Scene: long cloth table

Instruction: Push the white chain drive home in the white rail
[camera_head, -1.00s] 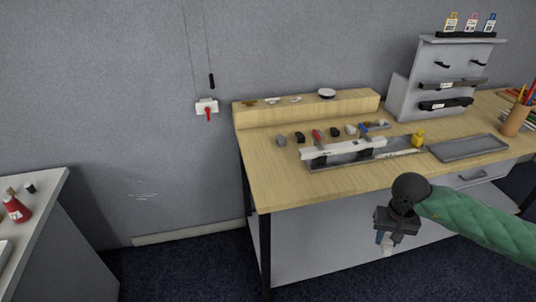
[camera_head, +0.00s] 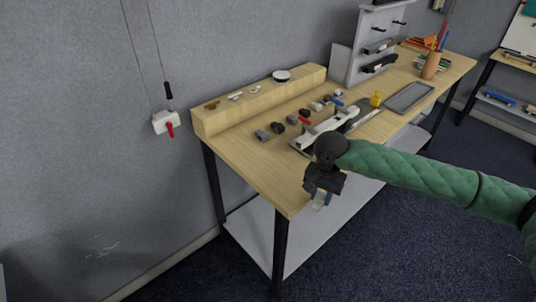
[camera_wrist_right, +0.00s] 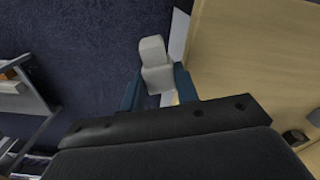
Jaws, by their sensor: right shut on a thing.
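The white rail (camera_head: 338,122) lies in a grey tray on the wooden table, partly hidden behind my right wrist. My right gripper (camera_head: 321,199) hangs beyond the table's front edge, pointing down. It is shut on a small white part, which I take for the white chain drive (camera_head: 317,207). In the right wrist view the white chain drive (camera_wrist_right: 153,62) is a stepped block between the two blue fingers, held over the dark floor and apart from the rail. My left gripper is not in view.
Several small grey, black and red parts (camera_head: 278,126) lie behind the rail. A yellow item (camera_head: 376,99) and an empty grey tray (camera_head: 409,97) are further right. A raised wooden ledge (camera_head: 258,100) runs along the back. The table's near left corner is clear.

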